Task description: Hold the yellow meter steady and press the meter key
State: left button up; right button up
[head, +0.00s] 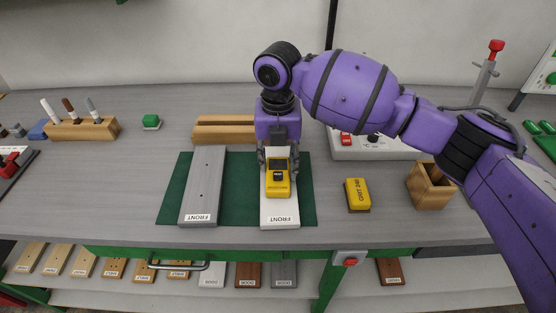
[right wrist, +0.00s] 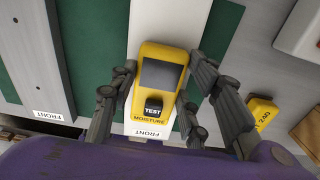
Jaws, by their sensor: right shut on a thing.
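The yellow moisture meter (head: 278,187) lies on the white board marked FRONT (head: 280,217) on the green mat. Its dark screen and black key marked TEST (right wrist: 152,109) show in the right wrist view, on the yellow body (right wrist: 155,55). My right gripper (head: 277,163) comes down from above, with its fingers on both sides of the meter, shut on it. In the right wrist view the right gripper (right wrist: 158,95) has grey fingers left and right of the meter. No finger covers the key. My left gripper is not in view.
A grey board marked FRONT (head: 203,185) lies left on the green mat (head: 240,200). A yellow grit block (head: 357,194) and a wooden box (head: 430,188) stand to the right. A wooden block (head: 222,130) is behind.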

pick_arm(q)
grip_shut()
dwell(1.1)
